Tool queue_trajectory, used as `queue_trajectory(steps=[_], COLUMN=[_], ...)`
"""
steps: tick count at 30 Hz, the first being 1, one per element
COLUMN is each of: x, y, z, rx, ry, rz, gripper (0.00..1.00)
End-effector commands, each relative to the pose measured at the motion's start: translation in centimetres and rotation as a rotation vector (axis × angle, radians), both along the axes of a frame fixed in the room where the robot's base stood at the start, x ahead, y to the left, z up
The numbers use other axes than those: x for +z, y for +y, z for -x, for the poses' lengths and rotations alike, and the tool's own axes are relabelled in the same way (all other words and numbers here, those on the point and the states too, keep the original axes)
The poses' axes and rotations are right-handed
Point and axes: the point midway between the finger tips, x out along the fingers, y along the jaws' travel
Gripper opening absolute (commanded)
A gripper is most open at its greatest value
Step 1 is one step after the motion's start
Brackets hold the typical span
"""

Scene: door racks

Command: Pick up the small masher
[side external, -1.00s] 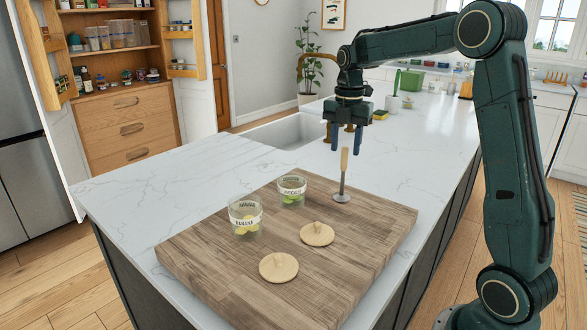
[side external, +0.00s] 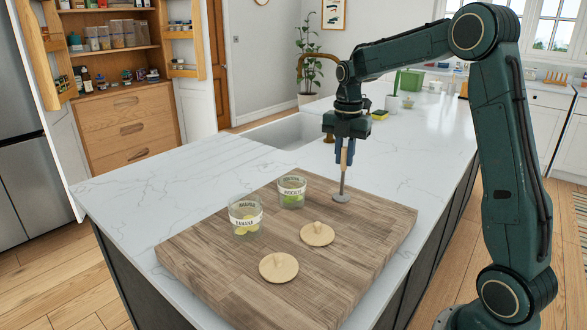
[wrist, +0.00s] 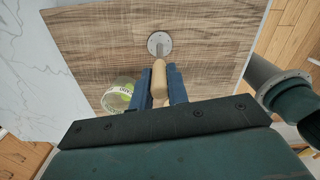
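The small masher (side external: 342,197) stands upright on the wooden board (side external: 215,265), its round metal disc resting on the surface. Its light wooden handle points up into my gripper (side external: 345,158). In the wrist view, the masher (wrist: 158,78) has its handle between the two blue fingers of my gripper (wrist: 158,82). The fingers are drawn in on both sides and appear to press on the handle. The upper end of the handle is partly hidden by the fingers in the side view.
A glass labelled banana (side external: 245,215) and another labelled avocado (side external: 291,191) stand left of the masher. Two round wooden lids (side external: 317,234) (side external: 278,267) lie on the board's front part. A sink (side external: 285,131) lies behind. The white counter (side external: 150,180) is clear at left.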

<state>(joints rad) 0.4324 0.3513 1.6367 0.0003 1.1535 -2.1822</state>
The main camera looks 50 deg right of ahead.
Motion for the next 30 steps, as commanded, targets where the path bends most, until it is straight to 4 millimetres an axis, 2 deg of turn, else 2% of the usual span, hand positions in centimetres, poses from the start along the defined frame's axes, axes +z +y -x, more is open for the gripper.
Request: queue_trajectory(steps=[1, 2, 13, 19, 26, 30], x=[0.0, 0.0, 0.1, 0.8, 3.5, 6.0], y=[0.0, 0.0, 0.0, 0.0, 0.0, 0.0], z=[0.0, 0.0, 0.0, 0.0, -0.1, -0.1], rx=[0.0, 0.0, 0.0, 0.0, 0.0, 0.0], ry=[0.0, 0.0, -0.001, -0.001, -0.004, -0.006], rz=[0.0, 0.0, 0.001, 0.001, 0.002, 0.003], gripper=[0.05, 0.0, 0.0, 0.0, 0.0, 0.0])
